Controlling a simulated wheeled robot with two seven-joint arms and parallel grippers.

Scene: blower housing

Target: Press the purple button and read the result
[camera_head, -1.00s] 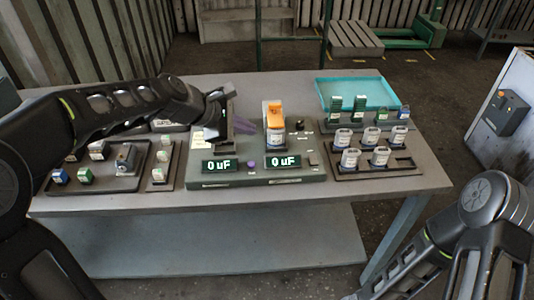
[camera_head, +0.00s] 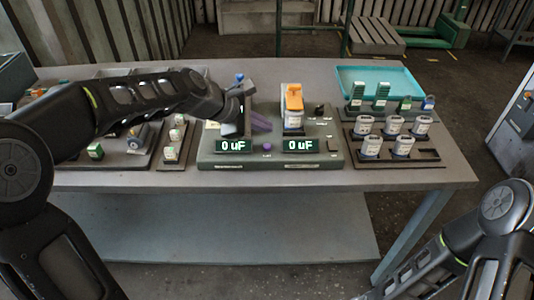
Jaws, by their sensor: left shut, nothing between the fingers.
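The tester (camera_head: 215,160) is a grey-green box on the table with two displays. The left display (camera_head: 234,146) and the right display (camera_head: 300,146) both read "0 uF". The round purple button (camera_head: 267,147) sits between them and is uncovered. A purple lever-like part (camera_head: 260,122) slants above the left display. My left gripper (camera_head: 243,108) is shut and empty over the left station, beside this purple part and behind the button; I cannot tell if it touches. It hides much of that station. An orange clamp (camera_head: 294,97) stands over a capacitor (camera_head: 293,119) at the right station. My right gripper is out of view.
A rack (camera_head: 440,155) of several white-grey capacitors stands right of the tester. Racks with small parts lie at left, partly under my left arm. The front table strip is clear.

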